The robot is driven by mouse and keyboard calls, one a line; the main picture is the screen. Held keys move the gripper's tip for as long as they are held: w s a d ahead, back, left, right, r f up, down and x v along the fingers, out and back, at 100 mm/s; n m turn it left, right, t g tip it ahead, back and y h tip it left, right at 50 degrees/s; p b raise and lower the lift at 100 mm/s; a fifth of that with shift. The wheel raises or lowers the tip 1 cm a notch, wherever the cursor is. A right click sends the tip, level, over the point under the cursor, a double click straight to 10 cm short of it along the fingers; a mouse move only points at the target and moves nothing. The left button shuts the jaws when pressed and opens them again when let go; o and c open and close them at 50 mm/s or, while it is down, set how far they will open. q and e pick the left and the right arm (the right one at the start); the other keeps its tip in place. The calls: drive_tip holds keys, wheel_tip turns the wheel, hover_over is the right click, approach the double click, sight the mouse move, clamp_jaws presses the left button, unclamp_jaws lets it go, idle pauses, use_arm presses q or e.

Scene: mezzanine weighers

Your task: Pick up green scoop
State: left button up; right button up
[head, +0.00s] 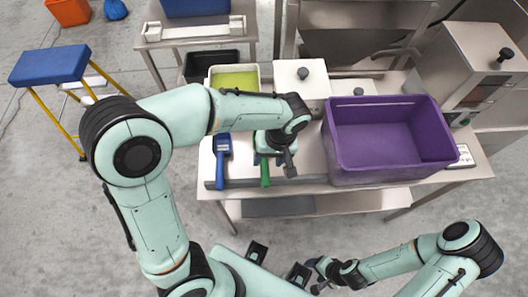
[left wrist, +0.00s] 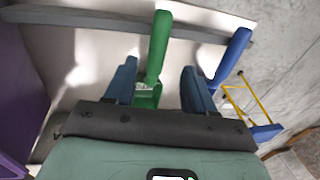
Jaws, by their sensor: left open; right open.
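The green scoop (head: 265,173) lies on the steel table (head: 310,188), its handle toward the front edge and the rest mostly hidden under my left arm in the head view. My left gripper (head: 270,157) is over it. In the left wrist view, the green scoop (left wrist: 158,48) runs up between the two blue fingers of my open left gripper (left wrist: 160,82). Whether the fingers are level with the handle or above it, I cannot tell. My right gripper (head: 318,274) is open and empty, low in front of the table.
A blue scoop (head: 222,148) lies left of the green one; it also shows in the left wrist view (left wrist: 233,55). A purple bin (head: 385,172) stands to the right. A tray of green material (head: 234,80) and a white lidded box (head: 301,85) stand behind.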

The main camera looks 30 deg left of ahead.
sight(266, 168)
use_arm(q)
drive_tip(key=f, duration=0.5)
drive_tip(key=a+f, duration=0.1)
drive_tip(key=f, duration=0.1)
drive_tip(key=shift+s+f, duration=0.15)
drive_tip(key=shift+s, duration=0.15)
drive_tip(key=shift+d, duration=0.1)
clamp_jaws()
